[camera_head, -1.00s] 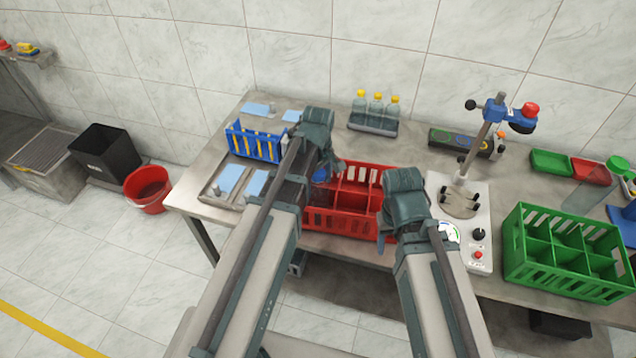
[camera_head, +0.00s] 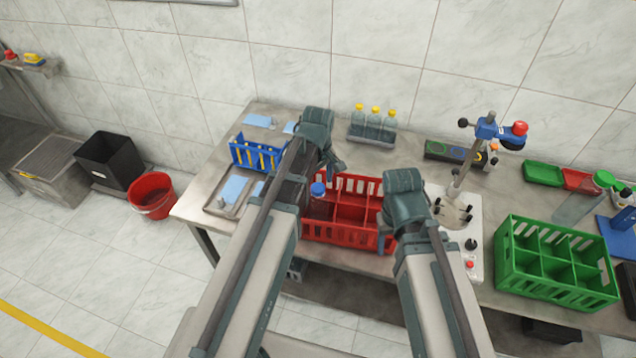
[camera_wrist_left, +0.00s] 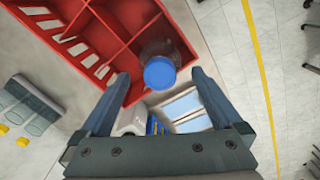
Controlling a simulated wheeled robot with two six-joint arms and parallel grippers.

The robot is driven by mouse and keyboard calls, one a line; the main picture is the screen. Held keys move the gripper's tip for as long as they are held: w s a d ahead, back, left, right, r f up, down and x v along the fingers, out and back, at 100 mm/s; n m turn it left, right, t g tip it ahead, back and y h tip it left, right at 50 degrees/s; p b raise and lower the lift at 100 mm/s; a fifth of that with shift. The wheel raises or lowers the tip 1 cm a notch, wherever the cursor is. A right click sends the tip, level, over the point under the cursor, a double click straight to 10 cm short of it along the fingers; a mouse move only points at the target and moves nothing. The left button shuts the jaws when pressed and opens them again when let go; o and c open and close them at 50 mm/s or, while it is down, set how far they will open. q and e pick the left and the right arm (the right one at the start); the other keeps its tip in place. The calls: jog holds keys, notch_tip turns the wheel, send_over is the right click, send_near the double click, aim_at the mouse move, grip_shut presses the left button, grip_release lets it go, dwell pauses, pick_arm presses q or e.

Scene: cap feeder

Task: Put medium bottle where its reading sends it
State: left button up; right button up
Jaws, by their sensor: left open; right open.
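A clear bottle with a blue cap (camera_head: 318,189) stands in a left compartment of the red crate (camera_head: 350,233). In the left wrist view the blue cap (camera_wrist_left: 159,72) shows between the spread fingers, with clear space to each. My left gripper (camera_head: 331,168) is open above that bottle and holds nothing. My right gripper (camera_head: 384,236) is open at the crate's right end, its fingers partly hidden by its own wrist. The test stand (camera_head: 458,205) with a slanted post is right of the crate. Its dial is hidden behind my right arm, so no reading shows.
A blue crate (camera_head: 247,158) stands at the left and a green divided crate (camera_head: 520,270) at the right. Several yellow-capped bottles (camera_head: 374,124) stand at the back. A green-capped bottle (camera_head: 578,206) is at the right. A red bucket (camera_head: 150,200) and black bin (camera_head: 122,172) are on the floor.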

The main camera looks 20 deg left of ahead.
pick_arm(q)
notch_tip(320, 180, up, 6)
jog(key=p, duration=0.5)
jog(key=s+d+m+y, duration=0.1)
jog(key=s+d+m, duration=0.9)
jog(key=s+m, duration=0.4)
jog(key=shift+s+d+m, duration=0.2)
jog(key=shift+d+m, duration=0.05)
jog(key=shift+m, duration=0.65)
notch_tip(320, 180, down, 8)
jog(key=b, duration=0.8)
